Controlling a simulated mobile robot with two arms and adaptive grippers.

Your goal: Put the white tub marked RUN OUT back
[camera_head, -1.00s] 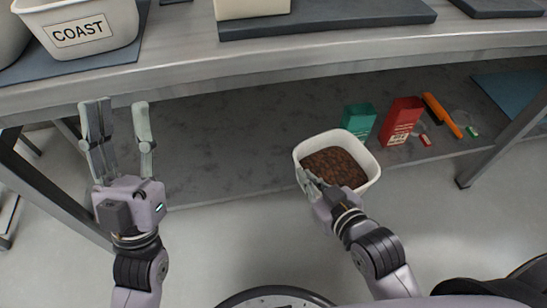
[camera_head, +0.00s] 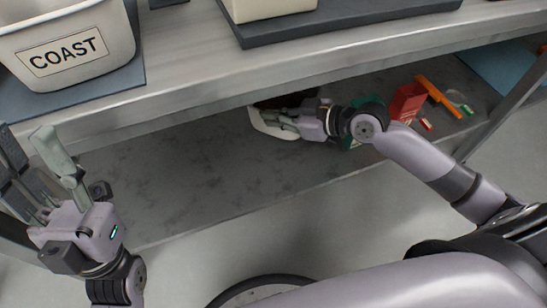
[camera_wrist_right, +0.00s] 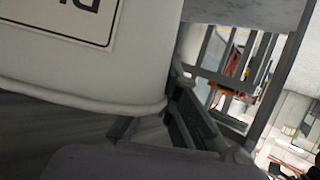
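The white tub (camera_head: 262,122) with dark brown contents is at the lower shelf, partly under the upper board's front edge. My right gripper (camera_head: 283,120) is at its front rim and appears shut on it; the fingers hide part of the wall. In the right wrist view the tub (camera_wrist_right: 70,75) fills the upper left, its label (camera_wrist_right: 75,18) upside down and cut off, so the full wording cannot be read. A dark finger (camera_wrist_right: 190,115) lies beside the tub's corner. My left gripper (camera_head: 35,165) is open and empty at the left, in front of the shelves.
A white tub marked COAST (camera_head: 65,50) stands on a dark mat on the upper board (camera_head: 200,88). A red box (camera_head: 407,103), a green box (camera_head: 368,102), and an orange bar (camera_head: 437,95) lie right on the lower shelf (camera_head: 190,170). The lower shelf's left half is clear.

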